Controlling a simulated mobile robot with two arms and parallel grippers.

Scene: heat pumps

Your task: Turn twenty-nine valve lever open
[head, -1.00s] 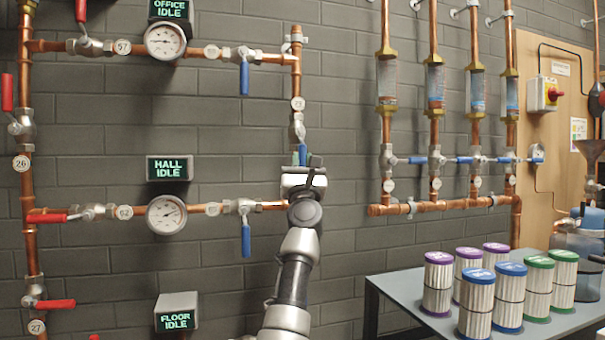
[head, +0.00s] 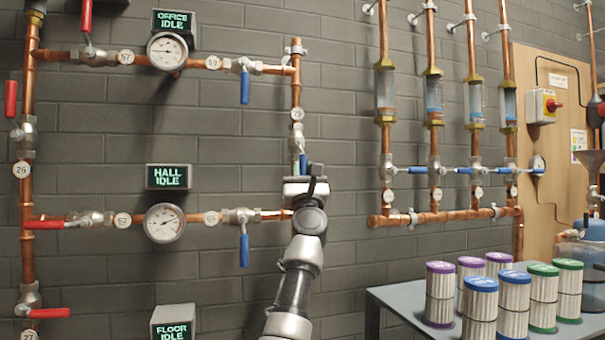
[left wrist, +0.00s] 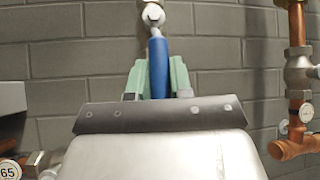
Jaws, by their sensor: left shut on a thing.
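The valve (head: 297,139) with the round tag that looks like 29 (head: 297,114) sits on the vertical copper pipe right of the upper gauge. Its blue lever (head: 303,162) points down, roughly along the pipe. My left gripper (head: 304,176) reaches up from below and is shut on this lever. In the left wrist view the blue lever (left wrist: 158,66) runs down from the valve between the two pale green finger pads. The gripper body hides the lever's lower end. My right gripper is in neither view.
Left are gauges (head: 165,223), blue- and red-handled valves, and display boxes (head: 169,177). Right are several blue-lever valves (head: 436,170) on a copper manifold. A grey table (head: 400,302) with several filter cartridges (head: 480,305) stands at the lower right. The wall between is bare.

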